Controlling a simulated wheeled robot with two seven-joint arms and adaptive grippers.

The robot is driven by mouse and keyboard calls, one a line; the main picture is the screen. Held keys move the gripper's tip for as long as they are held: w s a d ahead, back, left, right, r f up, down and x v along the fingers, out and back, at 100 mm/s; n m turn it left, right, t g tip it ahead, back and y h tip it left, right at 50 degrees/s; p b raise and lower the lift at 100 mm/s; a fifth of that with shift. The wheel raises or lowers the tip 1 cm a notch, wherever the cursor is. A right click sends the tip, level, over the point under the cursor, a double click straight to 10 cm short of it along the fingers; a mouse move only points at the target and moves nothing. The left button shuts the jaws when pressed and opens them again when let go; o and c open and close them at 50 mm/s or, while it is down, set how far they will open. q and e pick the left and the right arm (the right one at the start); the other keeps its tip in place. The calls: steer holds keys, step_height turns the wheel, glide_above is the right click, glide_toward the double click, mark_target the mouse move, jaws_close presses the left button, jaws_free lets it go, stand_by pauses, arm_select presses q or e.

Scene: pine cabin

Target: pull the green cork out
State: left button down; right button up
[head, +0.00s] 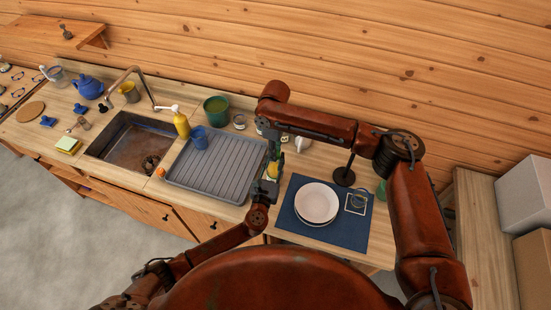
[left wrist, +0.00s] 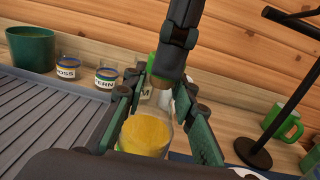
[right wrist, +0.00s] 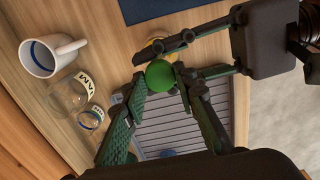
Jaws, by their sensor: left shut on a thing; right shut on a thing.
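A clear bottle (left wrist: 146,137) with yellow contents stands upright at the mat's left edge. My left gripper (head: 268,184) is shut on its body, with one finger on each side in the left wrist view. The green cork (right wrist: 160,75) shows as a rounded green top in the right wrist view. My right gripper (right wrist: 162,82) is shut on it from above, fingers on either side. The cork also shows in the left wrist view (left wrist: 152,66), above the bottle. The fingers hide the bottle's neck, so I cannot tell whether the cork sits in it.
A blue mat (head: 340,231) with white plates (head: 316,203) lies to the right. A black stand (head: 344,176) and a white mug (right wrist: 50,56) are close by.

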arm_select(q)
steer(key=shift+f, duration=0.1)
arm_select(e)
steer(key=shift+r, duration=0.1)
jaws_close()
steer(key=shift+r, duration=2.5)
arm_select(q)
steer(key=c, duration=1.5)
jaws_free()
